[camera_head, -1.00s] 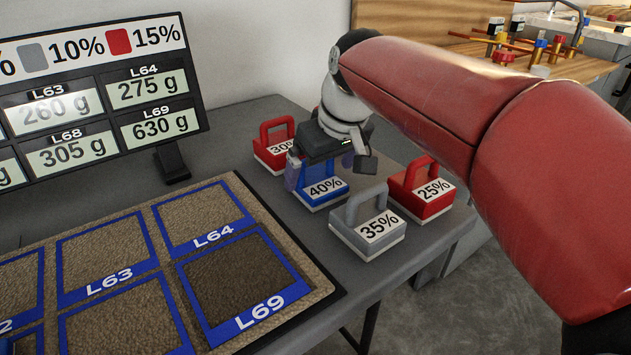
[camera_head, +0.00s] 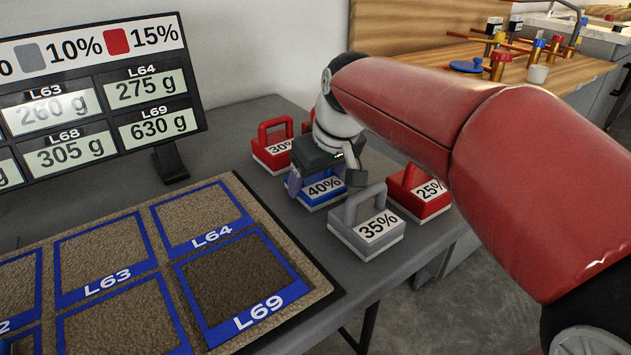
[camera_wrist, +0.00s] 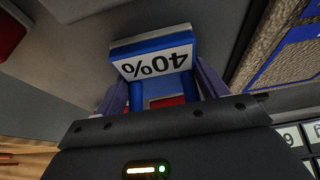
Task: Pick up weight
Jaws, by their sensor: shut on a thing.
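The blue weight marked 40% (camera_head: 322,190) stands on the grey table among the other weights. My gripper (camera_head: 322,180) is at it from above, with its fingers at both sides of the blue handle. In the wrist view the weight's 40% label (camera_wrist: 153,66) shows upside down, and my gripper (camera_wrist: 160,95) is shut on the blue handle between its two purple fingers. The top of the handle is hidden by my gripper in the head view. I cannot tell any gap between the weight and the table.
A tray of soil squares (camera_head: 322,288) and a display screen (camera_head: 100,95) are on the left.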

